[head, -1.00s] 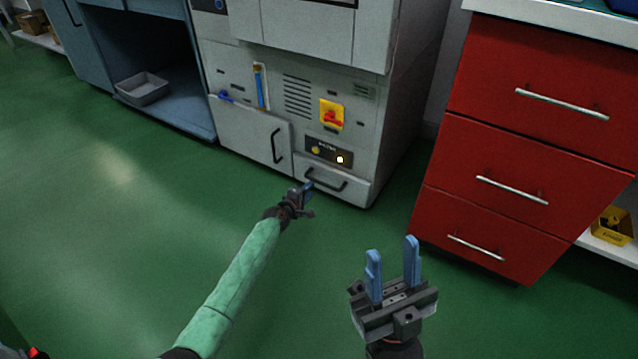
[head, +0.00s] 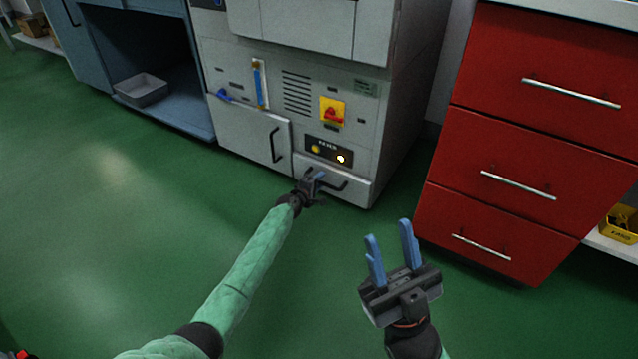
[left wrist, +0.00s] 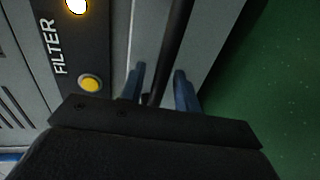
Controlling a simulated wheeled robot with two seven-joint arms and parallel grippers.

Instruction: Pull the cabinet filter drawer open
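The filter drawer (head: 355,190) is the small light-grey front at the bottom right of the grey cabinet, and it looks closed. Its dark bar handle (head: 338,187) is partly hidden by my left gripper (head: 316,178). In the left wrist view the handle (left wrist: 178,35) runs between the two blue fingers of the left gripper (left wrist: 160,88). The fingers stand apart on either side of the bar, with a gap showing; I cannot tell any contact. My right gripper (head: 391,250) is open and empty above the floor, in front of the cabinet.
A panel labelled FILTER (left wrist: 62,50) with a yellow button (left wrist: 91,83) sits beside the drawer. A taller door with its own handle (head: 275,145) is left of it. A red drawer unit (head: 520,150) stands at right. Green floor (head: 110,220) is clear at left.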

